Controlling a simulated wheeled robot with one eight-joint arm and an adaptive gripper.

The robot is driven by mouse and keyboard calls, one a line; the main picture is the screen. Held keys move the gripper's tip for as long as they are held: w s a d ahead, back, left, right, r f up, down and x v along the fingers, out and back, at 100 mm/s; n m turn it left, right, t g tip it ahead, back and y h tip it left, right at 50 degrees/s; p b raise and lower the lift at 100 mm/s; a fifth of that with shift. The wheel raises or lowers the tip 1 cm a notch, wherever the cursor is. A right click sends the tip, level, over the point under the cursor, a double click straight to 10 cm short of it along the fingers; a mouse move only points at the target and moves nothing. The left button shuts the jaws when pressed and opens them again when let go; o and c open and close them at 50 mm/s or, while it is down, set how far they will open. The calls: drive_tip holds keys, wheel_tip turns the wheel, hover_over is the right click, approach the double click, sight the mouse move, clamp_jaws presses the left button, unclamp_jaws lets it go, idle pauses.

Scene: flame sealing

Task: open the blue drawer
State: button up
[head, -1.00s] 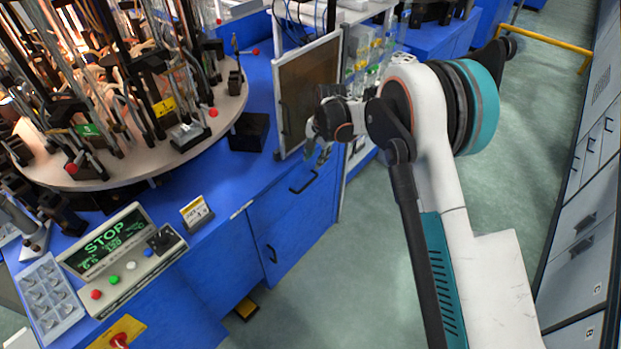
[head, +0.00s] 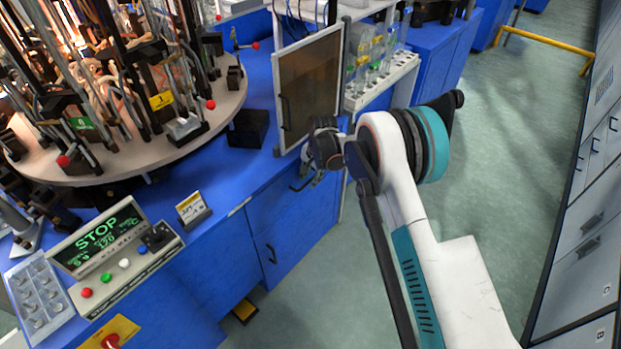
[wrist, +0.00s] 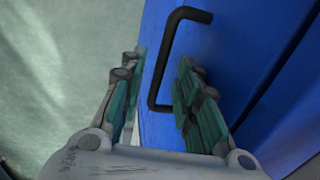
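The blue drawer (head: 270,208) is at the front of the blue bench in the head view and looks closed. Its black bar handle (head: 294,187) is partly covered by my gripper (head: 310,180). In the wrist view, the handle (wrist: 165,55) stands out from the blue front (wrist: 235,45). My gripper (wrist: 157,88) is open there, one finger on each side of the handle's lower part. Clear gaps show beside the bar, though I cannot tell whether the right finger touches it.
A lower blue door with its own black handle (head: 271,254) is below the drawer. A framed panel (head: 308,88) stands on the bench just above my gripper. A glassware rack (head: 385,75) is behind my arm. The floor (head: 330,285) in front is clear.

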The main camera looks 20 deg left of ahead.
clamp_jaws()
drive_tip(key=shift+d, duration=0.1)
drive_tip(key=s+d+b, duration=0.1)
drive_tip(key=s+d, duration=0.3)
drive_tip(key=d, duration=0.6)
drive_tip(key=s+d+b, duration=0.1)
drive_tip(key=s+d, duration=0.3)
drive_tip(key=d, duration=0.5)
drive_tip(key=shift+s+d, duration=0.15)
drive_tip(key=shift+d, duration=0.2)
unclamp_jaws()
wheel_tip(320, 180, up, 12)
drive_tip(key=d, duration=0.2)
drive_tip(key=shift+s, duration=0.4)
